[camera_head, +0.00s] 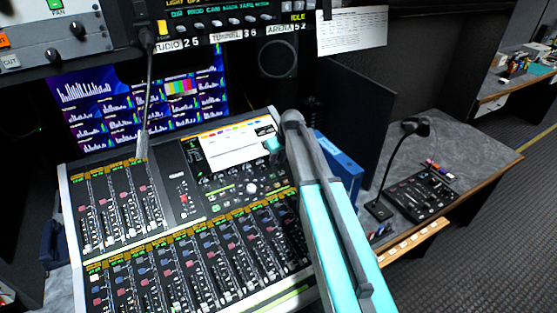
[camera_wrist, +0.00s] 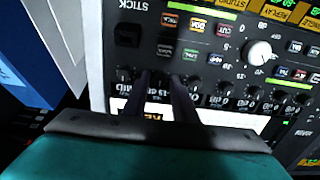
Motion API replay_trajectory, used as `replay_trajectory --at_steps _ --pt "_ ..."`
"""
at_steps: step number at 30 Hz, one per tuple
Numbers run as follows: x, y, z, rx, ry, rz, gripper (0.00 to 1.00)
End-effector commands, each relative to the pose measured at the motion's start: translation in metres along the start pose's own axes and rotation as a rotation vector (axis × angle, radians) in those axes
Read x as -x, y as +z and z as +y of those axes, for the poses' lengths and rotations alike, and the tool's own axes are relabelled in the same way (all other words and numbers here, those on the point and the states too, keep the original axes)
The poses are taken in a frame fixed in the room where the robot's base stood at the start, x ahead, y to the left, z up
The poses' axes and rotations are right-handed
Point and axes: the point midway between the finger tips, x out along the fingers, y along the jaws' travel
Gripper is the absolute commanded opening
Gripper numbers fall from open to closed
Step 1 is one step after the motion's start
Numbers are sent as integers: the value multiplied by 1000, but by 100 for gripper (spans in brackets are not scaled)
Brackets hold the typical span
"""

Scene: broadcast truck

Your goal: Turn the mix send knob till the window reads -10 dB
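A large white knob (camera_wrist: 259,52) with a printed scale around it sits on the dark mixer panel. It also shows in the head view (camera_head: 251,188), below the mixer's screen. It appears to be the mix send knob. My gripper (camera_wrist: 163,78) is away from it, over the row of small dark knobs beside the screen. Its two dark fingers are apart, and I see nothing clearly held between them.
Small dark knobs (camera_wrist: 222,87) and coloured buttons (camera_wrist: 197,25) crowd the panel around the white knob. Fader strips (camera_head: 180,260) fill the console front. A gooseneck lamp (camera_head: 413,127) and a small control panel (camera_head: 425,192) stand on the desk at right.

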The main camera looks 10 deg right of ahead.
Motion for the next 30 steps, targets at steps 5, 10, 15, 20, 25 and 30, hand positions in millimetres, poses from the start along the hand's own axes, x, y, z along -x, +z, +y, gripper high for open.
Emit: replay_trajectory --at_steps 5,10,15,20,25,30 --pt "0 0 0 0 0 0 0" --pt "0 0 2 -5 1 0 0" --pt "0 0 2 -36 2 1 0" --pt "-1 1 2 -100 1 1 0" --pt "-1 1 2 -202 0 0 0" --pt "-1 1 2 -317 -1 0 0"
